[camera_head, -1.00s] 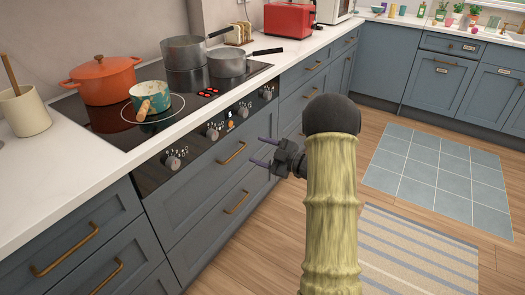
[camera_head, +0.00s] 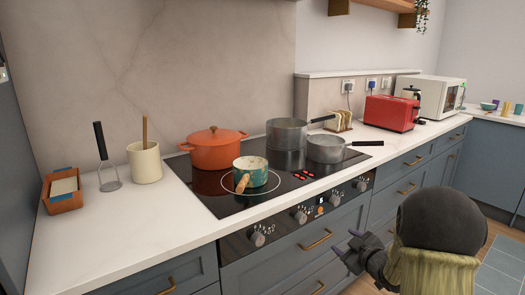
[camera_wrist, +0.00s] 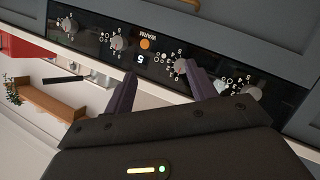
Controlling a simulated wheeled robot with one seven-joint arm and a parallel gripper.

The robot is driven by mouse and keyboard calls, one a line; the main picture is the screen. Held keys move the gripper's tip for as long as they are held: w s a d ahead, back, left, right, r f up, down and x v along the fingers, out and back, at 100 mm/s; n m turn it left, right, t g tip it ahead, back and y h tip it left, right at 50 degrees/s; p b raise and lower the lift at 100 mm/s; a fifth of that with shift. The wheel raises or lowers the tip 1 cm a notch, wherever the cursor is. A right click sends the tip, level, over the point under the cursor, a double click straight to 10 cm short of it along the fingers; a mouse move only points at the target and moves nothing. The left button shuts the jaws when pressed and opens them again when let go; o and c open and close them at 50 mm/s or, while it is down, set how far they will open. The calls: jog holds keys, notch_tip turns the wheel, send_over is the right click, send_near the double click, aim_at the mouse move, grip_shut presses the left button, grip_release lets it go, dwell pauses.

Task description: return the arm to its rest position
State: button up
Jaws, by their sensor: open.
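My gripper (camera_head: 350,249) is at the lower right of the head view, in front of the drawers below the hob. Its two dark fingers are apart with nothing between them. In the wrist view the fingers (camera_wrist: 165,92) point toward the oven control panel (camera_wrist: 150,50) with its knobs and small display. I see a gap between the fingertips and the panel but cannot tell how wide it is. My arm, with a dark rounded joint and a yellowish sleeve, fills the lower right corner of the head view.
The black hob (camera_head: 225,205) bears an orange pot (camera_head: 216,152), a teal pan (camera_head: 250,172) and two grey pans. A red toaster (camera_head: 391,113) and a microwave (camera_head: 437,97) stand farther right. Drawer handles (camera_head: 314,241) project near my gripper. Open floor shows at right.

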jog(key=s+a+f+m+g+h, duration=0.1)
jog(key=s+a+m+g, duration=0.25)
jog(key=s, duration=0.55)
jog(key=s+a+f+m+g+h, duration=0.2)
jog(key=s+a+m+g, duration=0.15)
jog(key=s, duration=0.55)
jog(key=s+a+f+m+g+h, duration=0.1)
jog(key=s+a+m+g, duration=0.25)
jog(key=s, duration=0.55)
notch_tip(320, 180, up, 29)
jog(key=p, duration=2.9)
jog(key=shift+s+d+f+n+g, duration=0.25)
jog(key=shift+s+n+g, duration=0.1)
jog(key=shift+g, duration=0.1)
